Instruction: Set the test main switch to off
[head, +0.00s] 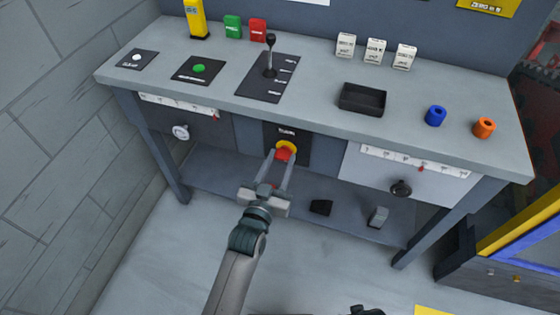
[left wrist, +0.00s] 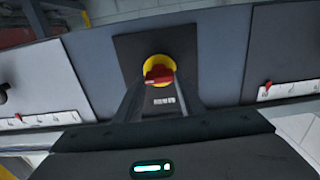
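The main switch is a red handle on a round yellow plate (head: 287,146), on a dark panel on the bench front. A small label sits above it in the head view. The switch (left wrist: 157,72) also shows in the left wrist view, where its red handle lies roughly crosswise. My left gripper (head: 282,156) is in front of the switch, its two fingers apart, one on each side of the red handle. I cannot tell whether they touch it. A dark part at the bottom edge of the head view may be my right gripper (head: 368,311); its fingers cannot be made out.
Drawers with scales and knobs (head: 180,132) (head: 401,188) flank the switch panel. On the bench top (head: 315,95) are a lever (head: 270,55), a green button (head: 198,69), a black tray (head: 362,99) and blue and orange rings. Two small blocks lie on the lower shelf.

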